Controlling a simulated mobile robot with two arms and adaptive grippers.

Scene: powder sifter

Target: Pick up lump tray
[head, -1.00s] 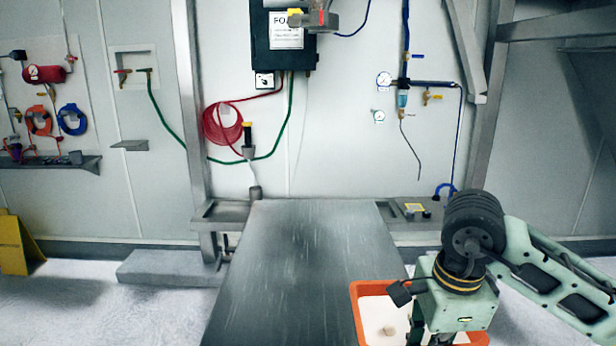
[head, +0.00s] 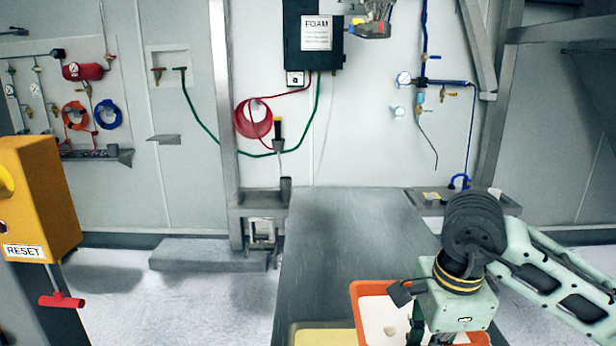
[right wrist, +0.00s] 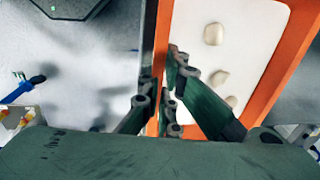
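The lump tray (head: 357,303) is an orange tray with a white inside, at the bottom right of the head view. Its orange wall also shows in the right wrist view (right wrist: 268,110), with several pale lumps (right wrist: 213,34) inside. My right gripper (right wrist: 160,100) has its fingers on both sides of the tray's long wall and is shut on it. In the head view my right arm hides part of the tray, and the tray's lower end is cut off. My left gripper is not in view.
A grey metal table (head: 350,240) lies ahead, its far part clear. A pale yellow thing (head: 322,338) is at the bottom edge beside the tray. A yellow RESET box (head: 40,195) with a red handle (head: 62,300) stands at the left. Pipes and hoses line the wall.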

